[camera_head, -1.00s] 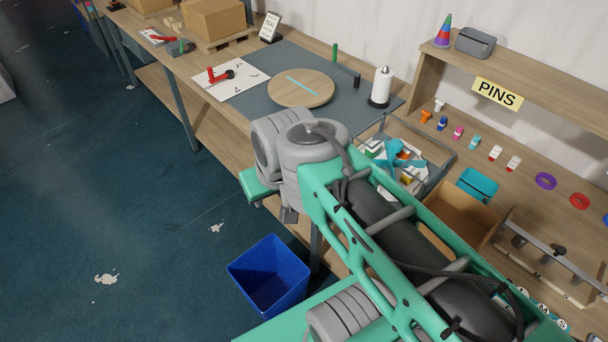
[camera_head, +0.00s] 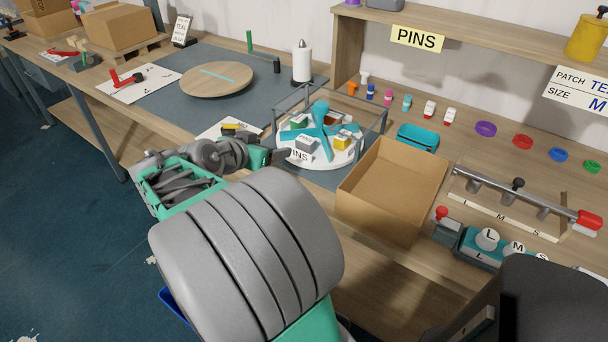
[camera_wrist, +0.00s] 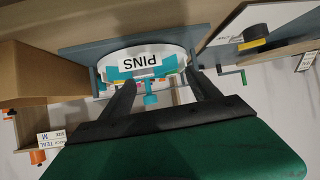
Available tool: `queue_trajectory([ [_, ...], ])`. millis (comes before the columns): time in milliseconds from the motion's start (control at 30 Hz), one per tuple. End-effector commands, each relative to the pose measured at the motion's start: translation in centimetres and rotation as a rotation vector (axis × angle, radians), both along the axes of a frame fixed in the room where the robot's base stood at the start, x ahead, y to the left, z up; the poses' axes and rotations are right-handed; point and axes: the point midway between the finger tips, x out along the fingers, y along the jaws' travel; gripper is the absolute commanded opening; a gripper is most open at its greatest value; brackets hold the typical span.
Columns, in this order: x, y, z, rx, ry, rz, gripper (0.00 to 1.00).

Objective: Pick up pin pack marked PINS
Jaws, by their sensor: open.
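A round white carousel (camera_head: 330,161) with a teal star-shaped divider (camera_head: 321,118) stands in a grey-framed bay on the bench. Its front rim bears a PINS label (camera_head: 299,155), which appears upside down in the wrist view (camera_wrist: 153,60). Several small packs sit between the divider's arms, among them a grey-white pack (camera_head: 307,144) and a yellow one (camera_head: 342,143). I cannot read which pack is marked PINS. My gripper (camera_head: 283,154) is just left of the carousel's front rim. In the wrist view its fingers (camera_wrist: 164,88) are apart and empty, with the label beyond them.
An open cardboard box (camera_head: 388,195) stands right of the carousel, with a teal tray (camera_head: 417,137) behind it. The bay's grey rails (camera_head: 352,102) rise around the carousel. A PINS sign (camera_head: 417,38) hangs on the shelf.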

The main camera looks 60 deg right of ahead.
Motion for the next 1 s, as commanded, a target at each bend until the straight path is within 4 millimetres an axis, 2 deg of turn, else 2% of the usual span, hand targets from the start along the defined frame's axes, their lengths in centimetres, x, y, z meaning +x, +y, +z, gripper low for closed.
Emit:
queue_trajectory([
  [33,-1.7,-1.5,-1.6,-0.052,-0.004,-0.066,0.71],
  [133,-3.5,-3.1,-1.1,-0.118,-0.007,-0.133,0.71],
  [267,-4.1,-4.7,-1.1,-0.128,-0.006,-0.146,0.71],
  [600,-4.6,-9.6,-3.2,-0.125,-0.007,-0.142,0.71],
  [867,-4.5,-10.1,-3.4,-0.125,-0.008,-0.137,0.71],
  [1000,-4.5,-10.1,-3.4,-0.124,-0.008,-0.137,0.59],
])
